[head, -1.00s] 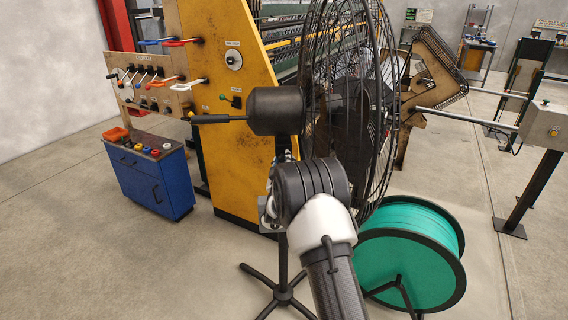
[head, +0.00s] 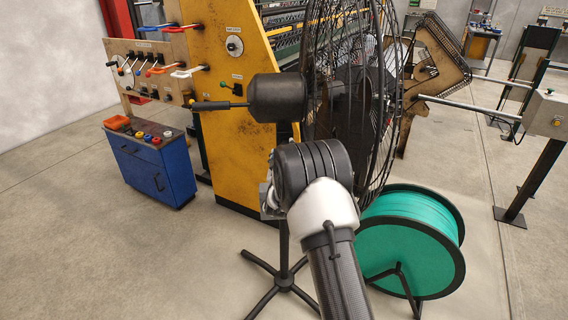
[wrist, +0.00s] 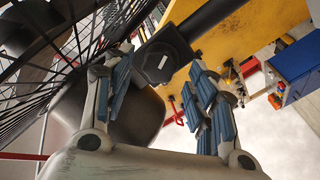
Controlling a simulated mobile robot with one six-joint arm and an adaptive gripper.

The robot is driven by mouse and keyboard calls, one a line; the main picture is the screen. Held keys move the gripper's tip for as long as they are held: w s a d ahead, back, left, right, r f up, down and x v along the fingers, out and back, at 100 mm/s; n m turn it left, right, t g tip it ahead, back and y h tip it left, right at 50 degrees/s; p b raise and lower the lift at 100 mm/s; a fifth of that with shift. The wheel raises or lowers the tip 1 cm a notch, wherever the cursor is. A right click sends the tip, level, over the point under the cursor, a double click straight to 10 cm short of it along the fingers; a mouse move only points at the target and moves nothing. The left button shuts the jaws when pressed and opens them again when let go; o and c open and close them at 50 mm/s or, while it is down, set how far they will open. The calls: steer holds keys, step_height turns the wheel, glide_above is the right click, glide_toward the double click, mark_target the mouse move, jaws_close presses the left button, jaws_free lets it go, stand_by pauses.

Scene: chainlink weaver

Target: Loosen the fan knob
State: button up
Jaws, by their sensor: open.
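The black fan (head: 350,100) stands in the centre of the head view, with a dark rounded motor housing (head: 277,97) and a thin pole on a splayed foot. In the wrist view a dark square block with a hexagonal face, which looks like the fan knob (wrist: 158,68), sits on the fan's pole. My gripper (wrist: 160,72) is open, with one blue-padded finger on each side of the block. I see no clear contact. In the head view my wrist hides the knob and most of my gripper.
A black handle (head: 215,105) sticks out left from the motor housing. The fan's wire cage is close to my arm. A green reel (head: 415,240) stands at right, a yellow machine panel (head: 225,150) behind, a blue cabinet (head: 155,175) at left. Floor at front left is clear.

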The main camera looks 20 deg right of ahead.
steer(key=v, duration=1)
steer(key=shift+r, duration=0.1)
steer(key=s+a+r+g+y, duration=0.4)
steer(key=s+a+r+y, duration=0.3)
steer(key=s+a+r, duration=0.4)
steer(key=s+a+f+m+g, duration=0.1)
steer(key=s+a+g, duration=0.1)
steer(key=s, duration=1.4)
steer(key=s+a+f+m+g+y, duration=0.1)
steer(key=s+a+g, duration=0.2)
steer(key=s, duration=1.3)
steer(key=shift+a+f+g, duration=0.15)
steer(key=shift+f+g, duration=0.05)
steer(key=shift+g, duration=1)
